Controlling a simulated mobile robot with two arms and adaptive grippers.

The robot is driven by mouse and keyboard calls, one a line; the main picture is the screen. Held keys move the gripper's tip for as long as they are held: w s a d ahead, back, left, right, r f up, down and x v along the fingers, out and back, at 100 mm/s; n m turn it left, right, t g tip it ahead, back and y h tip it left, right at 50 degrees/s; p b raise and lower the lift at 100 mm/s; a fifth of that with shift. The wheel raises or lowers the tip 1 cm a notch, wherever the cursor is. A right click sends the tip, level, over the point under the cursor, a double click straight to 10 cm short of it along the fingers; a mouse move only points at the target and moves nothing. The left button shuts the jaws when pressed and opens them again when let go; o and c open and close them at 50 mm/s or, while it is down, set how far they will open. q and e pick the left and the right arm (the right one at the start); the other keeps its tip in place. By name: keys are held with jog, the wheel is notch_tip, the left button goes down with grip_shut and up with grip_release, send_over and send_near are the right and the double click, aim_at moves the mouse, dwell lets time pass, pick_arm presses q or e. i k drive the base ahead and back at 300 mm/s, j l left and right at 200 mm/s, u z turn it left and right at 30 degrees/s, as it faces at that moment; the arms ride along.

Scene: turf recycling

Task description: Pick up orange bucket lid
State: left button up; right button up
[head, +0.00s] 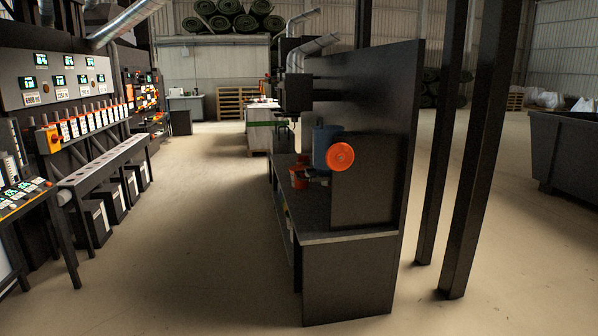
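A round orange disc (340,156) shows at the near end of the dark workbench, upright and facing me. It looks like a lid, but I cannot tell for sure. It is in front of a blue cylindrical thing (323,140). Orange-red parts (299,176) sit just left of it on the bench, partly hidden by a dark panel. Neither of my grippers is in view.
The dark workbench (348,238) with its tall back panel (395,85) stands in the middle. Control panels (60,80) line the left wall. Dark posts (475,170) and a dark container (565,155) are right. Open floor (190,240) lies left of the bench.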

aim_at(294, 168)
jog(key=i+j+u, duration=0.1)
jog(key=i+u, duration=0.25)
jog(key=i, duration=2.8)
jog(key=i+j+z, duration=0.2)
jog(key=i+z, duration=0.15)
jog(key=i, duration=0.3)
jog(key=i+j+z, duration=0.3)
jog(key=i, duration=0.35)
jog(key=i+j+z, duration=0.35)
jog(key=i+j, duration=0.2)
